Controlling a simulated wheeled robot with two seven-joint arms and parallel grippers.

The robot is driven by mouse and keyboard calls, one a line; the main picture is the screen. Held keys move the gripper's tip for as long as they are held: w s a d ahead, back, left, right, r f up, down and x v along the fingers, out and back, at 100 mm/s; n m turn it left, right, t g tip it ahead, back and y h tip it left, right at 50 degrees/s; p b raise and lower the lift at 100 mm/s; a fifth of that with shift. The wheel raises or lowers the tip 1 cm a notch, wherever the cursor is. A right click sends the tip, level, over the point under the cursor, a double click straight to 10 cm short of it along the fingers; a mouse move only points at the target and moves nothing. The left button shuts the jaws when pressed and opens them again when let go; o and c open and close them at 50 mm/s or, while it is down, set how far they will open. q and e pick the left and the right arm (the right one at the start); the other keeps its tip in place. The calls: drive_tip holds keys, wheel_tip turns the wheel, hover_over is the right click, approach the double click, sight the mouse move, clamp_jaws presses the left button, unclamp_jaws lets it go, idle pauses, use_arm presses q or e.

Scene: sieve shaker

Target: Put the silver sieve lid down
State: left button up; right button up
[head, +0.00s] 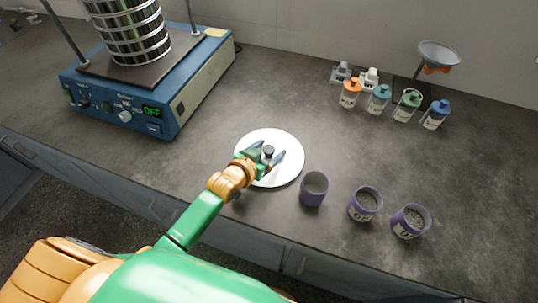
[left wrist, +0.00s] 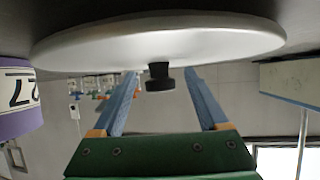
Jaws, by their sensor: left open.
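The silver sieve lid (head: 286,172) is a pale round disc lying flat on the dark worktop, with its black knob (head: 268,150) facing up. In the left wrist view, which is upside down, the lid (left wrist: 160,45) spans the top and the knob (left wrist: 160,77) points down from it. My left gripper (head: 268,153) is over the lid, its blue fingers apart on either side of the knob. In the left wrist view gaps show between the knob and both fingers. My right gripper is in neither view.
A blue shaker (head: 125,110) with a sieve stack (head: 130,30) and an OFF display stands at the back left. Purple cups (head: 313,190) (head: 365,204) (head: 410,221) stand right of the lid. Several capped bottles (head: 378,99) and a scoop stand (head: 438,55) are behind. The right worktop is clear.

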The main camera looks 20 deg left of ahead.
use_arm(q)
clamp_jaws()
